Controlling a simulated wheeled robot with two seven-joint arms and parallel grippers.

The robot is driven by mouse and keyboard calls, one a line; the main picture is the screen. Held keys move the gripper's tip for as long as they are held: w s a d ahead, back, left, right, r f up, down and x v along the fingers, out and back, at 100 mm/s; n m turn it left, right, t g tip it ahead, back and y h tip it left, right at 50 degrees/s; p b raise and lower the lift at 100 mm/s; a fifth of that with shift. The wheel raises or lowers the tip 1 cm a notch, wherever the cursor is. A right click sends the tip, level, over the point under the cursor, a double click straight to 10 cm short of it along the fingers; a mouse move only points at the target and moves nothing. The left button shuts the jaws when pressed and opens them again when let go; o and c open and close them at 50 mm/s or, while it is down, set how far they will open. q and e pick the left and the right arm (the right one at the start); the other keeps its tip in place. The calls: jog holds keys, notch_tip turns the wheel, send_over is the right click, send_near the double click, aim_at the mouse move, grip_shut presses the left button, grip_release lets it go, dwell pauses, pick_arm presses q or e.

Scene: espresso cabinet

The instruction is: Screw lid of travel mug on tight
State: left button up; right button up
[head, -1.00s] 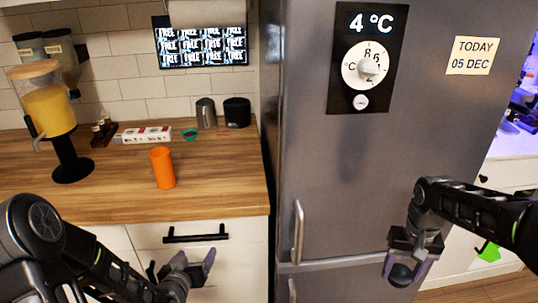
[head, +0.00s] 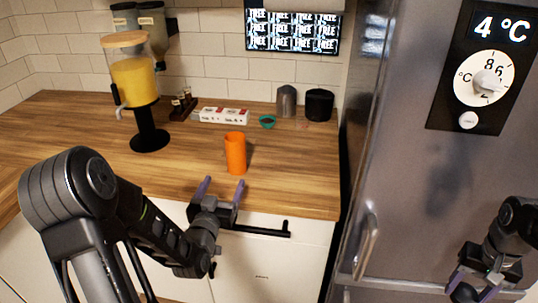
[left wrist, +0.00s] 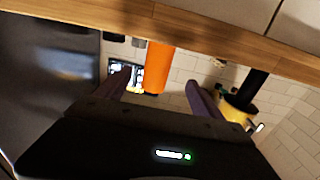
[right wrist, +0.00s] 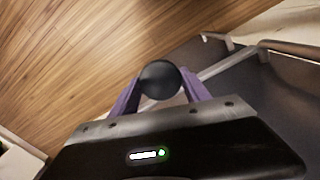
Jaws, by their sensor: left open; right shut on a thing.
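The orange travel mug (head: 235,153) stands upright near the front of the wooden counter, and it also shows in the left wrist view (left wrist: 158,66). Its rim looks uncovered. My left gripper (head: 221,188) is open and empty in front of the counter edge, short of the mug; in the left wrist view the mug lies between the finger lines (left wrist: 157,88). My right gripper (head: 474,290) is low in front of the fridge, shut on a round black piece that looks like the lid (right wrist: 160,78). The lid is partly cut off in the head view.
A juice dispenser (head: 132,75) stands left on the counter (head: 80,133). At the back are a white box (head: 219,115), a small green item (head: 267,122), a metal container (head: 287,102) and a black one (head: 319,104). The fridge (head: 415,190) borders the right; a drawer handle (head: 262,231) is below.

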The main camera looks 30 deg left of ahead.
aim_at(234, 161)
pick_arm(q)
jog(key=shift+p+x, duration=1)
jog(key=shift+x, duration=2.3)
pick_arm(e)
jog(key=shift+r, duration=1.1)
pick_arm(q)
jog(key=shift+w+r, duration=0.1)
jog(key=shift+w, duration=0.05)
pick_arm(e)
jog(key=shift+r, duration=0.1)
pick_arm(q)
jog(key=shift+w+a+r+p, duration=0.1)
jog(key=shift+w+p, duration=0.2)
jog(key=shift+p, duration=0.05)
pick_arm(e)
jog(key=shift+r, duration=0.3)
pick_arm(q)
jog(key=p+x, duration=0.1)
jog(key=x, duration=0.2)
jog(key=shift+w+r+p, duration=0.1)
jog(key=shift+w+p, duration=0.1)
jog(key=shift+p, duration=0.15)
pick_arm(e)
jog(key=shift+r, duration=0.75)
pick_arm(q)
jog(key=shift+w+a, duration=0.15)
jog(key=shift+w, duration=0.3)
jog(key=shift+c, duration=0.3)
grip_shut()
